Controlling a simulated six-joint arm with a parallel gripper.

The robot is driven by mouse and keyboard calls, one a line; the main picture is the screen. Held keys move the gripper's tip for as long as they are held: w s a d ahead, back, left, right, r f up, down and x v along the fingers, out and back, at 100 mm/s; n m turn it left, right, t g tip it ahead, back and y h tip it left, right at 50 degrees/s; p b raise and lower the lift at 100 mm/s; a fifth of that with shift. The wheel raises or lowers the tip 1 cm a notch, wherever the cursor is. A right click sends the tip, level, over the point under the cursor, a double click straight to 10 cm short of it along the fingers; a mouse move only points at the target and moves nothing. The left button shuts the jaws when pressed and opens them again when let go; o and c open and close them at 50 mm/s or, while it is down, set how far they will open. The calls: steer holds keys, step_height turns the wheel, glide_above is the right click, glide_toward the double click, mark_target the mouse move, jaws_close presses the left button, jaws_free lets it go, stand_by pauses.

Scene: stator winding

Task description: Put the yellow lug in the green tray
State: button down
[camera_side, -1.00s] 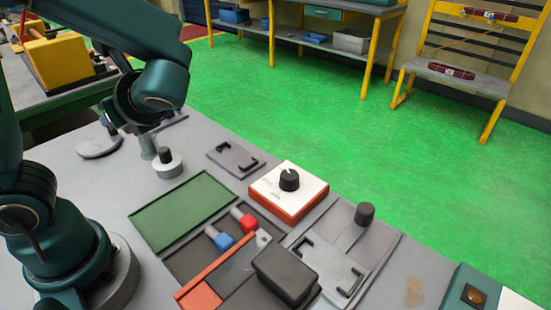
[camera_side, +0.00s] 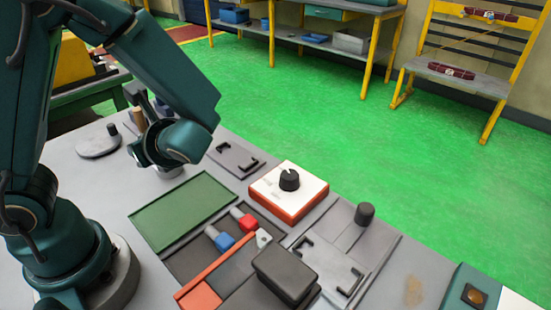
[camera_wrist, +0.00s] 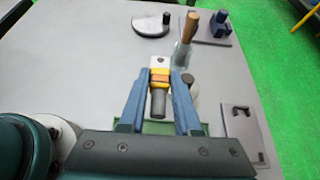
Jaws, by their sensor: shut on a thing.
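The yellow lug (camera_wrist: 160,73) is between the fingers of my gripper (camera_wrist: 162,80) in the wrist view. It has a flat metal tongue with a hole, a yellow collar with an orange band, and a dark grey barrel. My gripper is shut on it. The green tray (camera_side: 183,210) lies flat and empty in the side view, below and in front of my wrist. A strip of green (camera_wrist: 156,127) shows below the lug between my fingers in the wrist view. In the side view, my fingers and the lug are hidden behind my wrist.
A red and a blue lug (camera_side: 222,238) lie in a dark tray beside the green tray. A white and red box with a knob (camera_side: 289,190) stands to the right. A wooden-handled tool (camera_wrist: 190,25) stands upright beyond the lug, near a round base with a post (camera_wrist: 150,25).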

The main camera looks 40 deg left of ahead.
glide_above(205, 200)
step_height(205, 200, down, 6)
steer(key=shift+a+r, duration=0.1)
steer(key=shift+r, duration=0.05)
steer(key=shift+f, duration=2)
steer(key=shift+f, duration=0.1)
steer(key=c, duration=0.6)
jaws_free()
